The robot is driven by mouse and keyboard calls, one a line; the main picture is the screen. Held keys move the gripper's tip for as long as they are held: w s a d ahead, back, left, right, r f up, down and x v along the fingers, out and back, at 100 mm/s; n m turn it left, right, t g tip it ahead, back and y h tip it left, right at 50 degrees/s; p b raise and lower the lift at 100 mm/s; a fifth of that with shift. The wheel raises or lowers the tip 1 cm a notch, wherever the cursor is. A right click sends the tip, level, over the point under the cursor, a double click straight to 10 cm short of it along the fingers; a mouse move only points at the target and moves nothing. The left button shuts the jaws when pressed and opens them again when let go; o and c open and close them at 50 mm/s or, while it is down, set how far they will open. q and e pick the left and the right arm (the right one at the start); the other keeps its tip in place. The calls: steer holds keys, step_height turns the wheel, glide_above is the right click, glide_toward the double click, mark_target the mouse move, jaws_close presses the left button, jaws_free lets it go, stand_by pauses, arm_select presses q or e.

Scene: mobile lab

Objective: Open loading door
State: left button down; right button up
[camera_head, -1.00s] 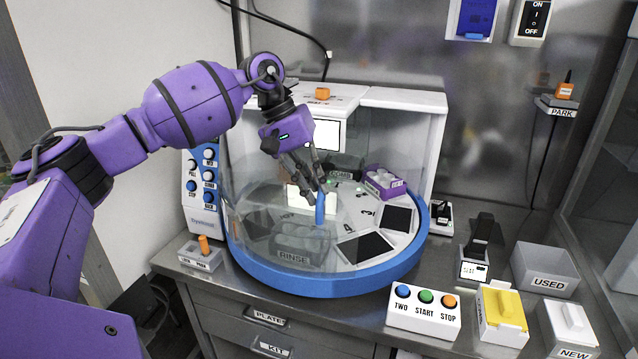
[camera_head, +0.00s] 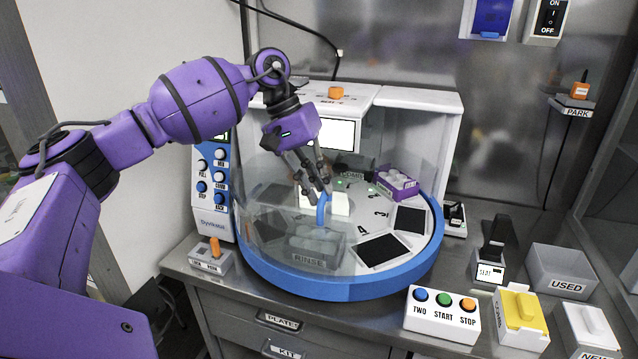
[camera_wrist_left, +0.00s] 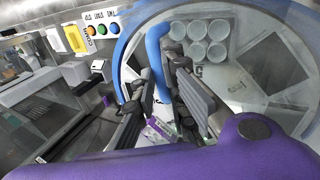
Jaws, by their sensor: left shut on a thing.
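The loading door (camera_head: 275,228) is a clear curved panel on the front left of a round white machine with a blue base ring (camera_head: 335,288). Its blue upright handle (camera_head: 321,212) sits at the panel's right edge and also shows in the left wrist view (camera_wrist_left: 155,50). My left gripper (camera_head: 322,188) is shut on the handle, coming from above; its dark fingers (camera_wrist_left: 168,92) lie on both sides of it in the wrist view. The front right of the machine is uncovered, showing numbered slots with dark squares. My right gripper is not in view.
Inside stand a grey RINSE rack (camera_head: 318,250), seen through the panel, and a purple rack (camera_head: 397,183). A button box (camera_head: 442,316), a yellow-lidded box (camera_head: 520,314) and a USED bin (camera_head: 562,272) stand at right. A small orange-lever box (camera_head: 212,257) stands at left.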

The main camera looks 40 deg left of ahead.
arm_select(q)
steer(key=c, duration=1.8)
jaws_free()
steer(key=shift+w+d, duration=0.1)
steer(key=shift+w, duration=0.05)
steer(key=shift+r, duration=0.1)
steer(key=v, duration=1.2)
